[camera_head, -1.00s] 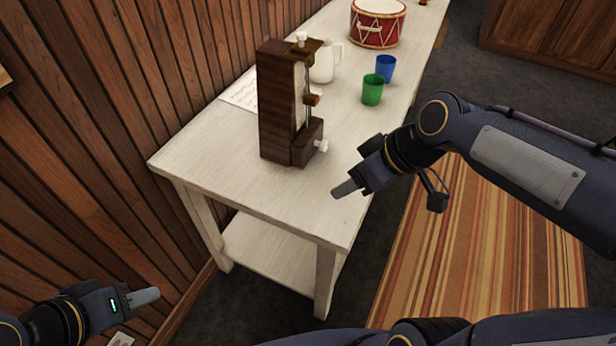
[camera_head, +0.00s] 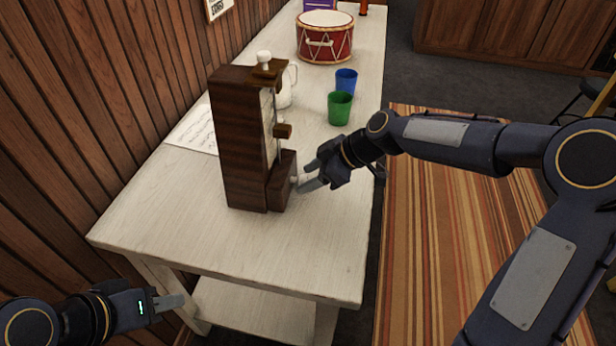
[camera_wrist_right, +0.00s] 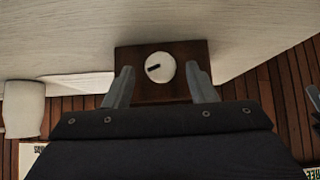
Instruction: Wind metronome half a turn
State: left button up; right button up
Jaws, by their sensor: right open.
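The dark wooden metronome (camera_head: 240,140) stands upright near the front of the white table. Its white winding key (camera_head: 296,180) sticks out of the low right side of its base. In the right wrist view the key is a round white knob (camera_wrist_right: 160,67) with a dark slanted mark, on the brown base (camera_wrist_right: 135,85). My right gripper (camera_head: 306,178) is open at the key; in the wrist view its fingers (camera_wrist_right: 160,86) stand on either side of the knob, apart from it. My left gripper (camera_head: 178,302) is low at the left, away from the table top; its jaw gap is unclear.
A green cup (camera_head: 339,108) and a blue cup (camera_head: 346,82) stand behind my right gripper. A white mug (camera_head: 285,92), paper sheet (camera_head: 193,131) and red drum (camera_head: 325,40) are further back. The table's front (camera_head: 220,245) is clear.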

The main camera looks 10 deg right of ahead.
jog(key=shift+w+a+f, duration=0.1)
jog(key=shift+a+f, duration=0.25)
jog(key=shift+f, duration=0.05)
jog(key=shift+c, duration=0.2)
jog(key=c, duration=0.9)
jog(key=g+p, duration=0.1)
jog(key=m+g+y, duration=0.1)
jog(key=shift+w+d+g+p, duration=0.1)
jog(key=shift+w+g+p, duration=0.1)
jog(key=shift+g+p, duration=0.15)
jog(key=shift+w+f+m+g+y+p, duration=0.15)
jog(key=shift+m+g+y+p, duration=0.45)
jog(key=shift+m+g, duration=0.5)
